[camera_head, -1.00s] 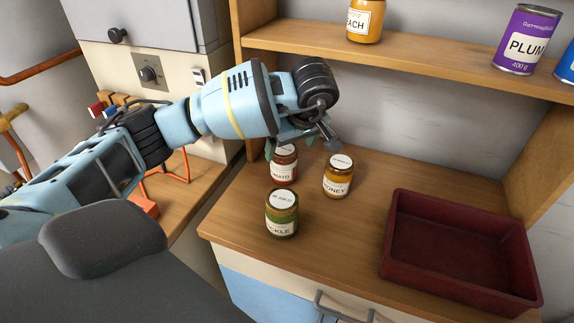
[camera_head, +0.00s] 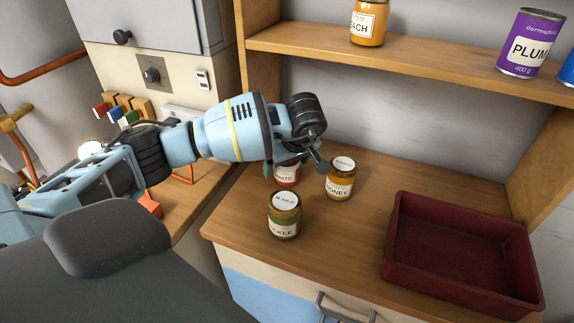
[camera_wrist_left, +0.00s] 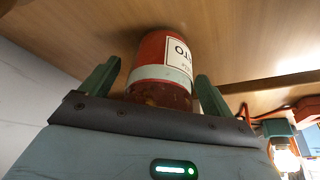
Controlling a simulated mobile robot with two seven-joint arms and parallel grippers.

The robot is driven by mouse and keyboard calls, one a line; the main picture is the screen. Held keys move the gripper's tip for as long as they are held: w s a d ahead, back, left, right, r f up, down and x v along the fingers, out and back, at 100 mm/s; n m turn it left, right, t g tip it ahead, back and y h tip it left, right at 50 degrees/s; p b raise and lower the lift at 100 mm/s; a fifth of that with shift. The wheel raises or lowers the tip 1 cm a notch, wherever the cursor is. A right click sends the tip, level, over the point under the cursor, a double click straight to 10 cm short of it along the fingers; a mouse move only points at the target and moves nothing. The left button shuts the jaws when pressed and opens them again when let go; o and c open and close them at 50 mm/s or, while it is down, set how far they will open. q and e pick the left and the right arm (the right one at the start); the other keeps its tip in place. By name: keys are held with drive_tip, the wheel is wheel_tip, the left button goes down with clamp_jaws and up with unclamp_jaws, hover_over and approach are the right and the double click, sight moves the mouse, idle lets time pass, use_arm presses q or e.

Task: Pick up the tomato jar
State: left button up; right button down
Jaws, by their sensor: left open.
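The tomato jar (camera_head: 287,178) is a small red jar with a white label, standing on the wooden counter. My left gripper (camera_head: 293,166) is over it and hides its lid and upper part in the head view. In the left wrist view, the jar (camera_wrist_left: 160,62) is between the two green fingers of the open left gripper (camera_wrist_left: 157,72), one finger on each side. A gap shows beside the jar on the left; on the right the finger is close to it. My right gripper is not in view.
The honey jar (camera_head: 340,178) stands close to the right of the tomato jar, and the pickle jar (camera_head: 284,214) stands in front. An empty dark red tray (camera_head: 394,240) is at the right. A shelf (camera_head: 420,66) with a peach jar (camera_head: 368,22) and plum can (camera_head: 528,44) runs above.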

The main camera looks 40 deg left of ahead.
use_arm(q)
drive_tip(key=shift+c, duration=0.3)
drive_tip(key=c, duration=1.3)
drive_tip(key=shift+r, duration=0.1)
wheel_tip(320, 180, up, 10)
